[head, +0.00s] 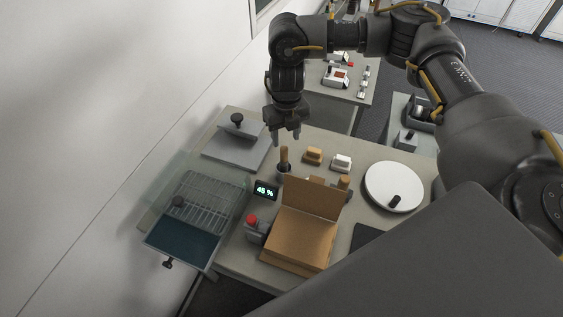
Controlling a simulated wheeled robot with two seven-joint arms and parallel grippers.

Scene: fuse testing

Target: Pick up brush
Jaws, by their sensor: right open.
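An upright wooden handle (284,155), which looks like the brush, stands in a small dark holder (284,168) on the grey table. Its lower end is hidden inside the holder. My right gripper (286,138) points down just above and behind this handle in the head view. Its two fingers are apart with nothing between them, and I see no clear contact with the handle. My left gripper is not in view.
A brown block (313,155) and a white block (341,162) lie to the right.

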